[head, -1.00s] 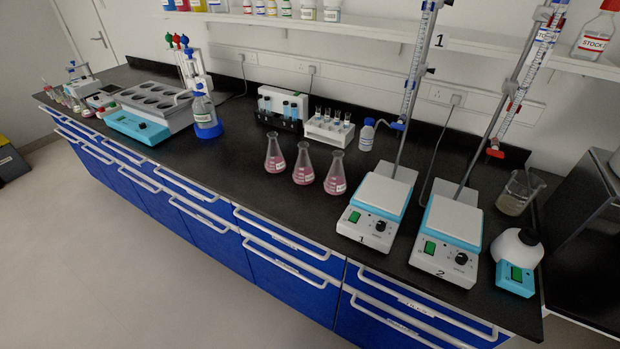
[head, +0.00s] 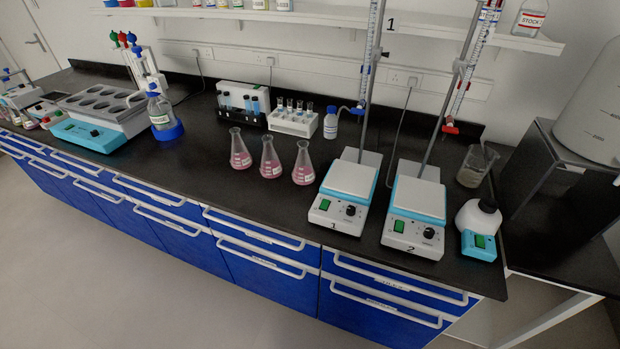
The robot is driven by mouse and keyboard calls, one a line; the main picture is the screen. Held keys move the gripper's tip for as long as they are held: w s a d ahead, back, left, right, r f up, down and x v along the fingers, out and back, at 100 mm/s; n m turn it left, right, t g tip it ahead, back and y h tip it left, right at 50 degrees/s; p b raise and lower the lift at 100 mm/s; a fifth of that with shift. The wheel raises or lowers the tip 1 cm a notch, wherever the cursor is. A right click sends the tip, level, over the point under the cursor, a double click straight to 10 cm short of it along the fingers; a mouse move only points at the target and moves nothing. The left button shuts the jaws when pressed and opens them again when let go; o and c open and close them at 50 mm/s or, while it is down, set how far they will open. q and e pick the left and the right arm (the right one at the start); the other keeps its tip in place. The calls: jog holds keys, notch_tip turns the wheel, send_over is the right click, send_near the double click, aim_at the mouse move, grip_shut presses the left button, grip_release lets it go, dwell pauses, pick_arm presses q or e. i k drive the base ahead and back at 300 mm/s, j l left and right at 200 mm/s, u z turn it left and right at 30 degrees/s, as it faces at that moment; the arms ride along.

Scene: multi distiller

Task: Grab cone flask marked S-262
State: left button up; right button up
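Three cone flasks with pink liquid and small white labels stand upright in a row on the black bench: a left flask (head: 240,153), a middle flask (head: 270,160) and a right flask (head: 302,166). The labels are too small to read, so I cannot tell which one is S-262. Neither of my grippers is in view.
Hotplate stirrers 1 (head: 345,195) and 2 (head: 416,212) stand right of the flasks, with burettes above. A tube rack (head: 293,122) and small bottle (head: 330,124) stand behind. A water bath (head: 105,110) is at left. The bench front (head: 190,185) before the flasks is clear.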

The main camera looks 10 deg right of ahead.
aim_at(271, 167)
jog(key=i+j, duration=0.15)
jog(key=j, duration=0.25)
jog(key=i+j, duration=0.15)
jog(key=j, duration=0.2)
jog(key=i+j, duration=0.15)
jog(key=j, duration=0.25)
jog(key=i+j, duration=0.15)
jog(key=j, duration=0.2)
jog(key=i+j, duration=0.15)
jog(key=j, duration=0.25)
jog(key=u, duration=0.05)
